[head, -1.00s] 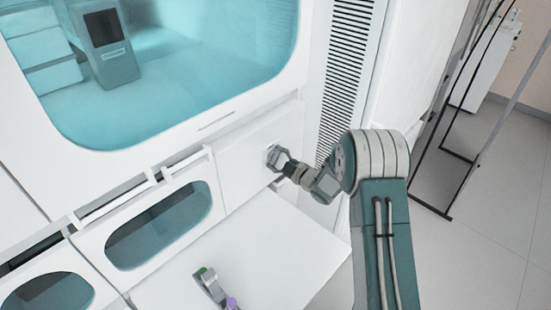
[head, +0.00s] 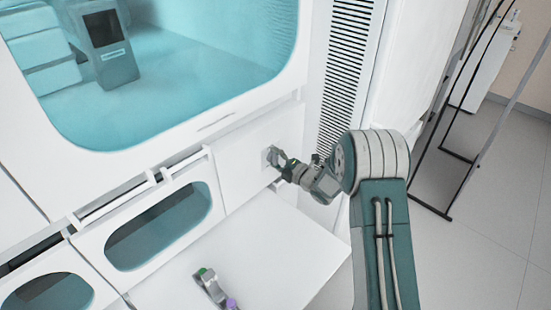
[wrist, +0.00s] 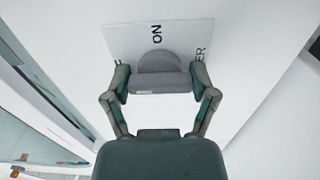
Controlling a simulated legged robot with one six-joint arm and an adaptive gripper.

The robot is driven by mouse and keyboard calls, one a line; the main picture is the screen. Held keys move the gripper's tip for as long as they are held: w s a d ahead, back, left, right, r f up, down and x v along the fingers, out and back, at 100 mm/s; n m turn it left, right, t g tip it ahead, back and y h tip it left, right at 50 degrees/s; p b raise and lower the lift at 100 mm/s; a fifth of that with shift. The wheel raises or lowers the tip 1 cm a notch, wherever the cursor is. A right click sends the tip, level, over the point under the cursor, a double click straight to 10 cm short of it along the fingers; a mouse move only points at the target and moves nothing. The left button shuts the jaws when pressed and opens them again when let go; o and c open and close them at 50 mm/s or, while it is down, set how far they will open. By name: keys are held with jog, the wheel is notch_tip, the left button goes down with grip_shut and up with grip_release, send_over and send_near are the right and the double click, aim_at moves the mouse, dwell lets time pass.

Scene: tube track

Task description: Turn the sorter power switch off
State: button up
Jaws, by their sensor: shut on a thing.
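The sorter power switch (wrist: 158,64) is a grey rounded knob on a pale label plate (wrist: 120,38) in the wrist view. "ON" reads just above the knob, and "ER" shows at the plate's right side. My gripper (wrist: 160,82) is shut on the knob, with one finger at each side of it. In the head view my gripper (head: 277,160) meets the white front panel below the large window. The switch is mostly hidden behind the fingers there. The rest of the label is covered by the knob and gripper.
A white shelf (head: 255,255) juts out below the panel, with a rack holding green-capped and purple-capped tubes (head: 211,287) on it. White handle bars (head: 140,190) run along the drawer fronts at left. A vent grille (head: 347,70) and open floor (head: 480,240) are at the right.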

jog(key=shift+s+a+f, duration=0.15)
jog(key=shift+s+f, duration=0.05)
jog(key=shift+f, duration=0.15)
jog(key=o, duration=1)
jog(key=shift+r, duration=0.1)
jog(key=shift+r, duration=0.1)
jog(key=shift+s+d, duration=0.25)
jog(key=shift+d, duration=0.2)
jog(key=v, duration=1.1)
jog(key=shift+a, duration=0.1)
